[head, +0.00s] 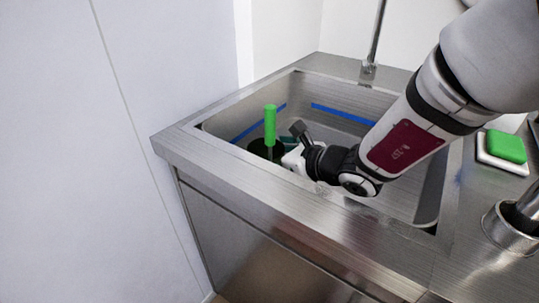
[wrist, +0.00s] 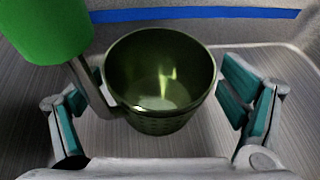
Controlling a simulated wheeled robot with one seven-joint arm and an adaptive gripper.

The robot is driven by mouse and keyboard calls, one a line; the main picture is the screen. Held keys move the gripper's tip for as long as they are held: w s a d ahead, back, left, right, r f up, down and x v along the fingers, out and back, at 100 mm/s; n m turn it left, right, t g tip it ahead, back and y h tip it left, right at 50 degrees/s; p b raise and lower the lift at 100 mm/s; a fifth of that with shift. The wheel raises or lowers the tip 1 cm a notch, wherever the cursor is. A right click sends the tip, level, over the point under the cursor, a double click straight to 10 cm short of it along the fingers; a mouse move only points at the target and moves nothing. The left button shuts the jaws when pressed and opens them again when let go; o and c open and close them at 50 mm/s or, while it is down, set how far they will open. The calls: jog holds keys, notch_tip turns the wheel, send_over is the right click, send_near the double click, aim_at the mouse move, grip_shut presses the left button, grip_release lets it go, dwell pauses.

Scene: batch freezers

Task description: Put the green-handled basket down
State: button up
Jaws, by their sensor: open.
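The green-handled basket is a dark, perforated round cup (wrist: 160,112) with a thick bright green handle (head: 270,125) on a metal stem. It stands upright inside the steel sink basin, near its left end. In the wrist view the green handle (wrist: 45,30) fills the upper left corner. My gripper (wrist: 155,110) is open, with its teal-padded fingers apart on either side of the cup; a gap shows on the right, and the stem partly hides the left finger. In the head view my gripper (head: 292,156) reaches down into the basin and partly hides the cup.
The sink basin (head: 350,125) has steel walls with blue stripes (head: 343,114) on the inside. Its front rim (head: 270,205) runs below my arm. A green block on a white tray (head: 503,148) lies on the counter at right. The basin floor right of the basket looks clear.

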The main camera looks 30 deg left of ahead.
jog(key=p+v, duration=0.2)
jog(key=v, duration=1)
jog(key=shift+s+r+p, duration=0.1)
jog(key=shift+r+p, duration=0.05)
jog(key=shift+p, duration=0.15)
